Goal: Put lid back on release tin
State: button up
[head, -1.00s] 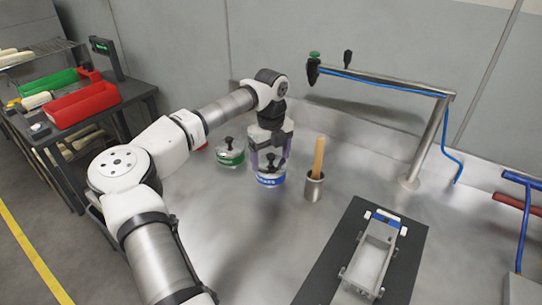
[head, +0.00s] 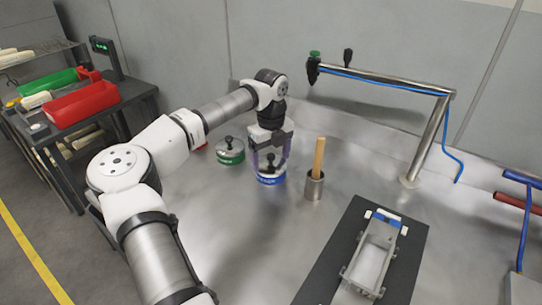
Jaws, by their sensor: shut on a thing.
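The tin with a blue label (head: 271,180) stands upright on the steel worktop, left of centre. Its lettering is too small to read for sure. My gripper (head: 270,164) points straight down over this tin, its fingers on either side of a lid with a black knob (head: 269,159). The gripper is shut on the lid. The lid is at the tin's top; whether it is seated on the rim or just above it I cannot tell, as the fingers hide the edge.
A green tin (head: 230,154) with a black-knobbed lid stands close on the left. A metal cup (head: 314,187) with a wooden handle (head: 319,157) stands close on the right. A grey mould (head: 371,262) lies on a dark mat (head: 328,270) in front. The worktop's middle front is clear.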

dwell(0.4)
jog(key=o, duration=0.9)
jog(key=shift+r+p, duration=1.9)
jog(key=shift+r, duration=1.6)
jog(key=shift+c, duration=0.4)
grip_shut()
